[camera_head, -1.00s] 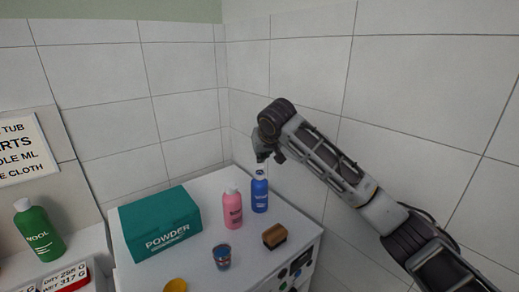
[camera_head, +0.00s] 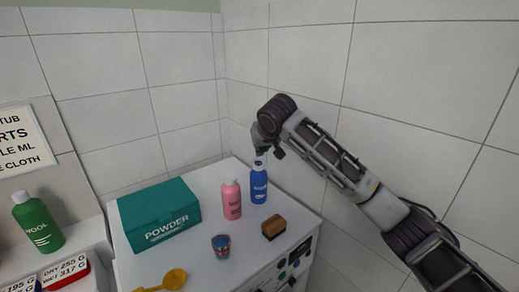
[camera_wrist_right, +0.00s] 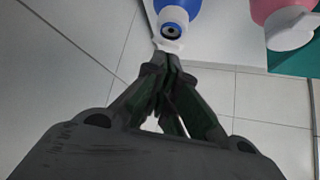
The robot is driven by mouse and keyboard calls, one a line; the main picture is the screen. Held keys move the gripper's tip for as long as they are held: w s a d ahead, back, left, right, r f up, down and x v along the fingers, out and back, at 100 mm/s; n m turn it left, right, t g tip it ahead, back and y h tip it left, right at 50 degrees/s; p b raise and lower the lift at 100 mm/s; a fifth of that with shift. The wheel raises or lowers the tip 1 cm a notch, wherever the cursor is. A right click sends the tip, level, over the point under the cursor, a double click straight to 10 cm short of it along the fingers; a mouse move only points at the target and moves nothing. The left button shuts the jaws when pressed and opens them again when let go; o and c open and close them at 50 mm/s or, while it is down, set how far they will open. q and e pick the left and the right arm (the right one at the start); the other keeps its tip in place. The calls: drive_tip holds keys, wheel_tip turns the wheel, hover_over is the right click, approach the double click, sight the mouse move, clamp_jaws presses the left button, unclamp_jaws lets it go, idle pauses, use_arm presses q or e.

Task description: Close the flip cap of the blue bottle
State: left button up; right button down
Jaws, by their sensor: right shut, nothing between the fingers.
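The blue bottle (camera_head: 259,186) stands upright at the back right of the white top. A white flip lid (camera_wrist_right: 168,45) hangs open on the near side. My right gripper (camera_wrist_right: 168,62) is shut and empty, its fingertips at the lid's edge; whether they touch it I cannot tell. My left gripper is not in view.
A pink bottle (camera_head: 231,200) stands close to the left of the blue one. A green powder box (camera_head: 160,215), a small cup (camera_head: 221,245), a brown brush (camera_head: 273,228) and a yellow scoop (camera_head: 173,280) share the top. Tiled walls close in behind and right.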

drive_tip(key=shift+f, duration=0.15)
drive_tip(key=shift+s+d+f+t+b, duration=0.15)
drive_tip(key=shift+s+t+b, duration=0.1)
drive_tip(key=shift+t+b, duration=1.05)
drive_tip(key=shift+s+f+t+y+b, duration=0.15)
drive_tip(key=shift+s+t+y+b, duration=0.2)
drive_tip(key=shift+b, duration=1.15)
